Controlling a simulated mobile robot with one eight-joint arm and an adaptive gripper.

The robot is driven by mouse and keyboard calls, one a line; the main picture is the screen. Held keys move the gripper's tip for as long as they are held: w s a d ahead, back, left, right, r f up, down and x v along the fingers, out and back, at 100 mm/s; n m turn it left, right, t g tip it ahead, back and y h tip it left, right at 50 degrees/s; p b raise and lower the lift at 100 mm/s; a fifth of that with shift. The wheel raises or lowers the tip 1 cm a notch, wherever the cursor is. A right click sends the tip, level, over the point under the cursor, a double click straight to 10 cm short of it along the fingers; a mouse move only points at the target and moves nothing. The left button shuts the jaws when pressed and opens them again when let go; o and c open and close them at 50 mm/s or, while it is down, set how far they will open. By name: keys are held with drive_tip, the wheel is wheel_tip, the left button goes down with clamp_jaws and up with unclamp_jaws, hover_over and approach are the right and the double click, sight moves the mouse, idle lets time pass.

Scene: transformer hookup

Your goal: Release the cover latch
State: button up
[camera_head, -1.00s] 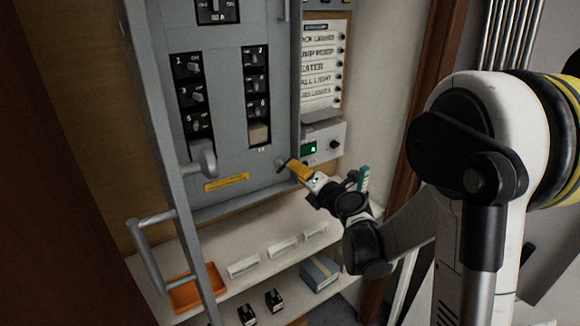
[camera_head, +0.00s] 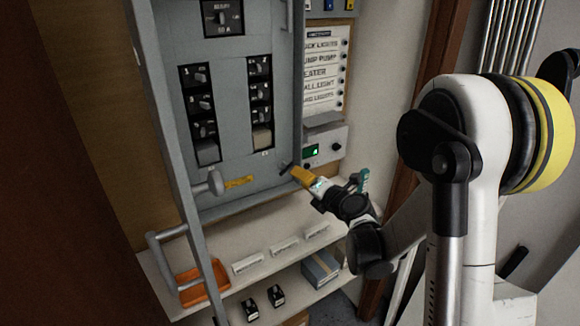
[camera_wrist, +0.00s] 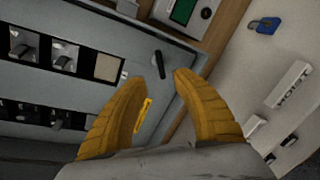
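The grey breaker panel (camera_head: 228,160) stands at upper centre in the head view, with rows of black switches. A small dark latch (camera_head: 286,168) is at its lower right corner; in the wrist view this latch (camera_wrist: 160,64) is a short black bar on the grey face, lying tilted. My gripper (camera_head: 293,171) has yellow fingers at that corner. In the wrist view my gripper (camera_wrist: 162,78) is open, its two fingertips apart with the latch just beyond the gap. Nothing is between the fingers. I cannot tell whether a finger touches the latch.
A shelf (camera_head: 215,250) below bears an orange tray (camera_head: 192,291) and white label plates. A blue padlock (camera_wrist: 264,25) shows in the wrist view.

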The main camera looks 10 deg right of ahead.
sight(287, 169)
drive_tip(key=b+x, duration=0.2)
drive_tip(key=x, duration=0.7)
drive_tip(key=shift+w+a+f, duration=0.1)
drive_tip(key=shift+w+f, duration=0.1)
drive_tip(key=shift+w, duration=0.1)
clamp_jaws()
